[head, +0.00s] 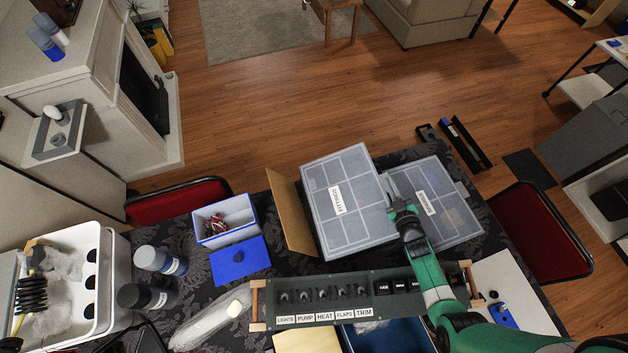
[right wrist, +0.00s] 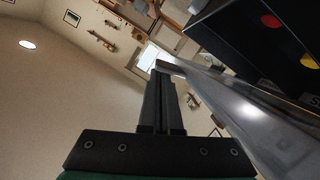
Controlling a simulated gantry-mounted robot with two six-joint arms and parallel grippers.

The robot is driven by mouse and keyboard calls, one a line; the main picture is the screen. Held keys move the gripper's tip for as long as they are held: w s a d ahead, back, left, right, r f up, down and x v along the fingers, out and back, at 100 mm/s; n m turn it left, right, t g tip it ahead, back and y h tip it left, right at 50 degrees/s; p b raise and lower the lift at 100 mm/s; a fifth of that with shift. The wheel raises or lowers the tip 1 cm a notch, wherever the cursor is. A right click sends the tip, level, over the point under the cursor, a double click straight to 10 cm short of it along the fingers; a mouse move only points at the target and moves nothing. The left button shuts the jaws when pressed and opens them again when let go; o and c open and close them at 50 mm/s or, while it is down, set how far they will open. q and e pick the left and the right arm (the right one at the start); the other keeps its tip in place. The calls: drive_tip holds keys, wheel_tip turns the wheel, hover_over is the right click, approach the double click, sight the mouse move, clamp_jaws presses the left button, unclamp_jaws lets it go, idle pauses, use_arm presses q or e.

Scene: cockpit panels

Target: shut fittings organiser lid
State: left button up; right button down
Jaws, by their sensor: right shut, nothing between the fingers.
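The fittings organiser's lid (head: 350,167) is a pale translucent panel with a grid of compartments and a white label reading FITTINGS. It lies left of a second, similar organiser (head: 447,190) whose label is too small to read surely. The lid looks slightly raised, but I cannot tell its exact angle. My right gripper (head: 394,191) is shut and empty, at the lid's right edge, above the second organiser. In the right wrist view its closed fingers (right wrist: 163,75) are beside a translucent grey slab (right wrist: 240,110); whether they touch is unclear. My left gripper is out of view.
A brown board (head: 292,212) stands left of the organiser. A switch panel (head: 335,292) lies in front. A blue-lined bin (head: 225,218), a blue lid (head: 240,261) and bottles (head: 160,261) are to the left. Red chairs (head: 545,232) flank the table.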

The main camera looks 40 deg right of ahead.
drive_tip(key=shift+d+f, duration=0.15)
drive_tip(key=shift+f, duration=0.15)
